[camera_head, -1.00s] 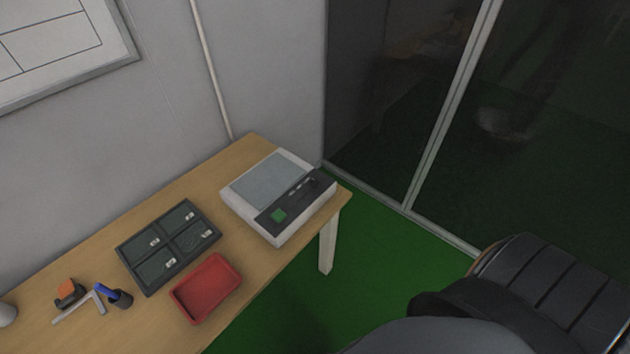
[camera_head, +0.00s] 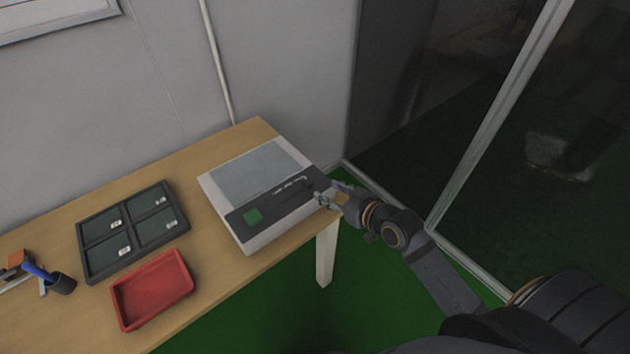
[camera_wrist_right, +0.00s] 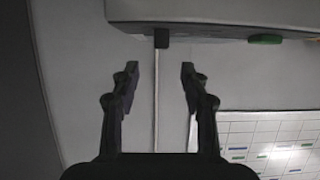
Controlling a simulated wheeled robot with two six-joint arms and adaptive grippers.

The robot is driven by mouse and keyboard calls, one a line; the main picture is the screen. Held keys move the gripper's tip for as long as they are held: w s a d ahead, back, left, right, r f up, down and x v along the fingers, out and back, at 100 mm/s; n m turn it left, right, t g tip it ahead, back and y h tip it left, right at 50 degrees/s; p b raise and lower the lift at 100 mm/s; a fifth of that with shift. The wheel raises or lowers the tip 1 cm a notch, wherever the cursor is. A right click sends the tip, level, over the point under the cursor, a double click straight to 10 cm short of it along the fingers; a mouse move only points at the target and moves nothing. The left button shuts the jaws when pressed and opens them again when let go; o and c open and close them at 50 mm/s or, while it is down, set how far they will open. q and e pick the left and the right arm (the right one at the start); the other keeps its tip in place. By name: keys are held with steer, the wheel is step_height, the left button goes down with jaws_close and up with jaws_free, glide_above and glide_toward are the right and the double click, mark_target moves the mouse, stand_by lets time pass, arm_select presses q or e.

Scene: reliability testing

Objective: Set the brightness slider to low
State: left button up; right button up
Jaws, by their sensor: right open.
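The white device (camera_head: 277,232) sits at the right end of the wooden table, with a grey plate and a dark control strip (camera_head: 284,200). The strip carries a green button (camera_head: 253,216) and, toward its right end, a small dark slider knob (camera_head: 307,181). My right gripper (camera_head: 325,198) is at the strip's right end, close to the device's edge; contact cannot be told. In the right wrist view my right gripper (camera_wrist_right: 160,72) is open and empty. A dark knob (camera_wrist_right: 161,38) lies ahead between its fingers, apart from them. The green button (camera_wrist_right: 265,39) is to the right. My left gripper is not in view.
A dark tray with several compartments (camera_head: 82,243) and a red tray (camera_head: 121,313) are left of the device on the table (camera_head: 215,283). A glass partition stands behind at the right.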

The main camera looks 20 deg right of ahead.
mark_target(310, 182)
steer(key=x, duration=1)
steer(key=shift+w+a+f, duration=0.1)
steer(key=shift+w+a, duration=0.05)
steer(key=shift+a, duration=0.1)
jaws_close()
